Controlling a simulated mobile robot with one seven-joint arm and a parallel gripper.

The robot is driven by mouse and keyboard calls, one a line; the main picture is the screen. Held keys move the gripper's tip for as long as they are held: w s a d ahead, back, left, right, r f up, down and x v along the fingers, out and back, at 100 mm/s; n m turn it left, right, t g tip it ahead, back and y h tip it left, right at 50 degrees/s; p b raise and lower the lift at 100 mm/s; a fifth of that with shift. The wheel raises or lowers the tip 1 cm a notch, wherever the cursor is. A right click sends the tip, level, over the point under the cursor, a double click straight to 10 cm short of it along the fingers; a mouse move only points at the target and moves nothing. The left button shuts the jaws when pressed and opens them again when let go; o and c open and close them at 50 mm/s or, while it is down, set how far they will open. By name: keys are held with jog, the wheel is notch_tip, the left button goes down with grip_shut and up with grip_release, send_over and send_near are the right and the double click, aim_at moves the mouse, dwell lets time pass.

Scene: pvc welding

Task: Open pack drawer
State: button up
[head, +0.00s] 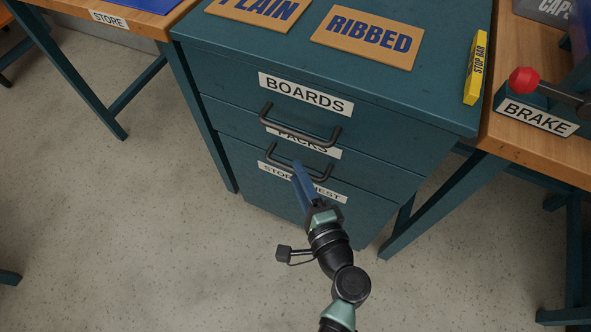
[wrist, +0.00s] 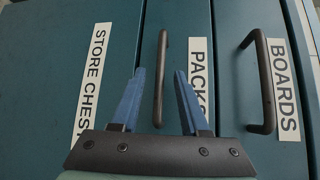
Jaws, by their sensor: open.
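The packs drawer (head: 370,175) is the middle front of a teal cabinet and looks shut, flush with the fronts around it. Its dark bar handle (head: 325,178) sits below the PACKS label (head: 318,150). In the wrist view the handle (wrist: 162,55) runs upright in the picture, left of the PACKS label (wrist: 198,65). My gripper (head: 298,166) is at this handle in the head view. In the wrist view its two blue fingers are open, one on each side of the bar, with visible gaps. I cannot tell how deep the bar sits between them.
The BOARDS drawer handle (head: 300,136) juts out just above. The STORE CHEST front (head: 285,200) is below. PLAIN (head: 255,10) and RIBBED (head: 366,38) boards lie on the cabinet top. A bench with a red-knobbed BRAKE lever (head: 524,80) stands at right. The floor in front is clear.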

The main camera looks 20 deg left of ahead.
jog(key=shift+x, duration=1.2)
grip_shut()
dwell(0.6)
